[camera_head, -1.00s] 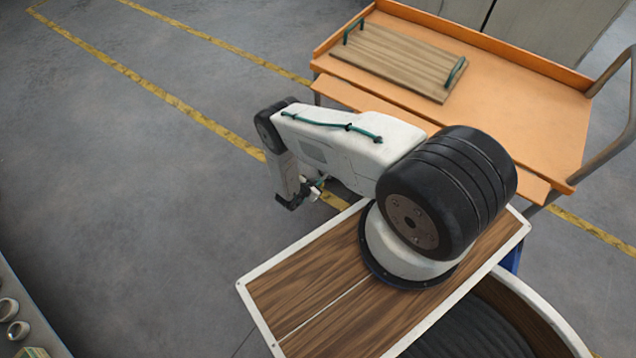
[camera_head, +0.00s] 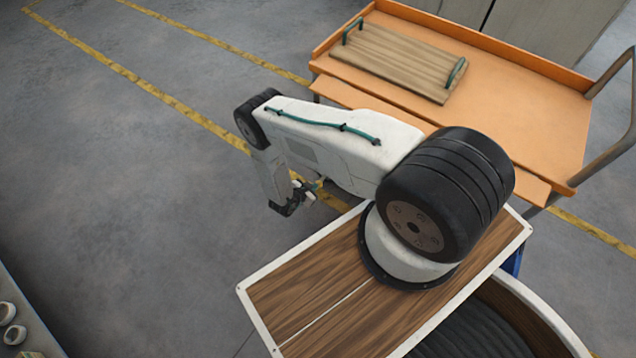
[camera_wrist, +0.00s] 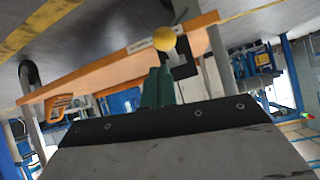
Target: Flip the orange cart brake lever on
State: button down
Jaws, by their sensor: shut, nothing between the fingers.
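The orange cart (camera_head: 530,110) stands at the upper right in the head view. Its orange edge (camera_wrist: 115,77) also crosses the wrist view, tilted. A lever with a yellow ball knob (camera_wrist: 165,38) sits by that edge, beside a pale label strip and a black bracket (camera_wrist: 184,66). In the wrist view my gripper (camera_wrist: 157,78) has its teal fingers together and empty, pointing toward the knob and appearing just below it. Whether they touch it I cannot tell.
A wooden board (camera_head: 405,60) with green handles lies on the cart top. The cart's grey handle rail (camera_head: 615,145) is at the right. Grey floor with yellow lines (camera_head: 150,85) is open to the left. Blue racks (camera_wrist: 265,85) show in the wrist view's background.

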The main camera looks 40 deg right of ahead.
jog(key=s+a+f, duration=0.1)
jog(key=a, duration=0.5)
jog(key=shift+s+f, duration=0.3)
jog(key=shift+f, duration=0.05)
jog(key=shift+d, duration=0.1)
